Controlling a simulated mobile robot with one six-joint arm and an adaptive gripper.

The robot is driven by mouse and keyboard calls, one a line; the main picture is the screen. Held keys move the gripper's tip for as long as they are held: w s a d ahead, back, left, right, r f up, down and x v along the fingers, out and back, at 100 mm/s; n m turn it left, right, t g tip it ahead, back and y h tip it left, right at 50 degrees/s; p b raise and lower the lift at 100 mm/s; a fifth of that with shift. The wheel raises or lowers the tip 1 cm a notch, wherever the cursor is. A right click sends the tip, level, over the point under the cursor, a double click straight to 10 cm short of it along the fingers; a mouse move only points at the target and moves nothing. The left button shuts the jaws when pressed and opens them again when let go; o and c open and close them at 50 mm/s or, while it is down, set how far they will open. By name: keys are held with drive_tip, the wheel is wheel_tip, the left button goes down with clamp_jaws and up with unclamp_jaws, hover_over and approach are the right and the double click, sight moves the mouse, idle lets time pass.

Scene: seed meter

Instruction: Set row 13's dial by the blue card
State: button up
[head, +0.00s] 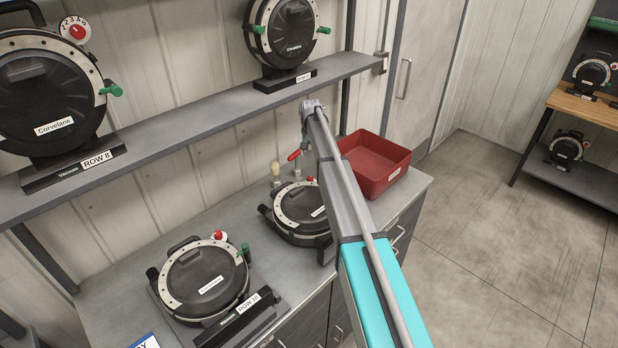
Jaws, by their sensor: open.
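Several round black seed meters with pale rims are in the head view. One lower meter (205,283) lies on the counter, its label (254,301) starting "ROW 1"; the last digit is unclear. It has a red knob (218,235) and a green handle (244,250). A second counter meter (301,208) is partly behind my arm, its row label not visible. A blue-edged white card or sign (146,342) is cut off at the bottom edge; I cannot tell if it is the blue card. My arm reaches over the counter; my gripper cannot be made out.
A shelf above the counter holds the ROW 8 meter (46,96) and another meter (284,34). A red bin (374,163) stands at the counter's right end, with a red lever (294,155) nearby. Open floor (480,230) lies right, before a wooden bench (585,105).

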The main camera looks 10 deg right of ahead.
sight(311, 177)
drive_tip(key=shift+f, duration=0.15)
wheel_tip(311, 177, down, 12)
drive_tip(key=b, duration=1.2)
drive_tip(key=shift+a, duration=0.1)
idle(0.4)
clamp_jaws()
